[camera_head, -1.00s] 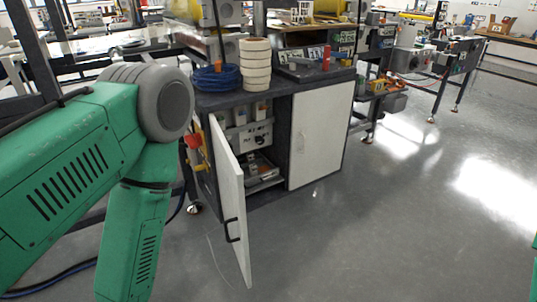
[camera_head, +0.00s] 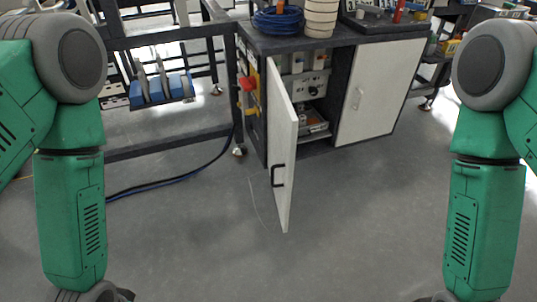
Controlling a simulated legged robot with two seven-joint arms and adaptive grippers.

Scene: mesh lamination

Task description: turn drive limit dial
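A dark cabinet (camera_head: 258,132) stands beyond my arms, with its left door (camera_head: 283,150) swung open toward me. Inside, on the upper level, is a white panel (camera_head: 303,87) with small dark round features. They are too small to tell which one is the drive limit dial. My left and right arms hang down at the two sides of the view, well apart from the cabinet. Both grippers are below the bottom edge of the picture.
The right cabinet door (camera_head: 372,95) is shut. A red knob (camera_head: 248,84) sits on the cabinet's left side. A blue cable coil (camera_head: 278,20) and stacked cream rings (camera_head: 320,17) stand on top. A dark frame (camera_head: 170,142) is at the left. The floor (camera_head: 330,225) before the cabinet is clear.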

